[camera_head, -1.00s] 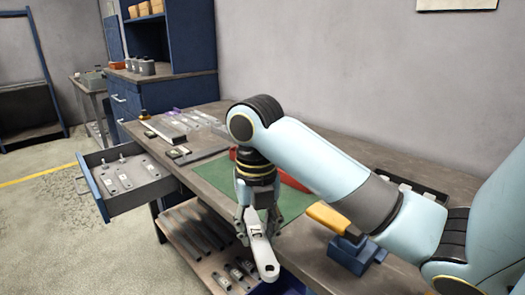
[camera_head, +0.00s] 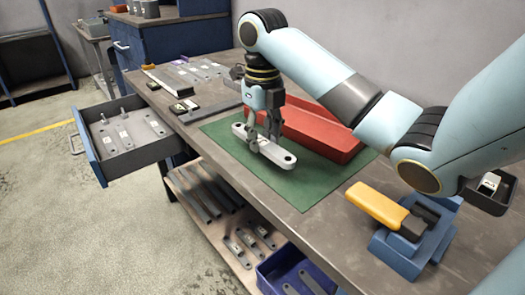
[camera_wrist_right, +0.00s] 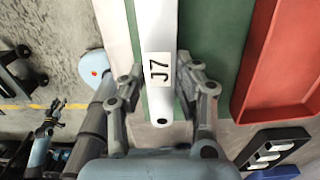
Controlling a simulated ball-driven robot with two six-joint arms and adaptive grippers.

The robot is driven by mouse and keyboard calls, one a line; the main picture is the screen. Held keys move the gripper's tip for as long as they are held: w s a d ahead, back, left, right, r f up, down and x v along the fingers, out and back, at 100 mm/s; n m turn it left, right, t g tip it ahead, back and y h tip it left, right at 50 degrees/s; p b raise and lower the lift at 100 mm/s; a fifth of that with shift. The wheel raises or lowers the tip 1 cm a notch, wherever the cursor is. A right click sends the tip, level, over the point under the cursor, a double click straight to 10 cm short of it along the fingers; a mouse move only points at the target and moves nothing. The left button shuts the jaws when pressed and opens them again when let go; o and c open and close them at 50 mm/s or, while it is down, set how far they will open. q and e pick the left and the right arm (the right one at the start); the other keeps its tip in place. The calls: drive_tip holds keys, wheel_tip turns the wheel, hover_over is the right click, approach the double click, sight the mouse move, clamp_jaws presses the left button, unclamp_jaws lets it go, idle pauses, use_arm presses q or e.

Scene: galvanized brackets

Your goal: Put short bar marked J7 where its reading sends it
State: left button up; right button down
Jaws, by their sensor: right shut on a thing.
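The short bar marked J7 (camera_head: 264,147) is light grey, with a round hole near its end. My right gripper (camera_head: 262,138) is shut around its middle and holds it level, over or on the green mat (camera_head: 305,188); I cannot tell whether it touches. In the right wrist view the black-on-white J7 label (camera_wrist_right: 159,70) on the bar faces the camera, between the fingers of my right gripper (camera_wrist_right: 163,88). A pale blue and dark jawed part at the left of that view looks like my left gripper (camera_wrist_right: 48,122); its jaws are too small to read.
A red tray (camera_head: 345,148) lies behind the bar. A blue fixture with a yellow handle (camera_head: 376,204) stands front right. An open drawer (camera_head: 97,172) at left holds several bars. The lower shelf (camera_head: 205,222) holds long and short bars beside a blue bin (camera_head: 265,280).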

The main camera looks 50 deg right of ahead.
sight(262, 162)
drive_tip(key=shift+w+d, duration=0.1)
drive_tip(key=shift+w, duration=0.15)
drive_tip(key=shift+f, duration=0.3)
wheel_tip(262, 162, down, 3)
drive_tip(key=shift+f, duration=0.2)
drive_tip(key=shift+f+b, duration=0.25)
drive_tip(key=shift+b, duration=0.05)
drive_tip(key=c, duration=1)
unclamp_jaws()
drive_tip(key=shift+r, duration=0.1)
use_arm(q)
drive_tip(key=shift+f, duration=0.2)
use_arm(e)
drive_tip(key=shift+o, duration=0.2)
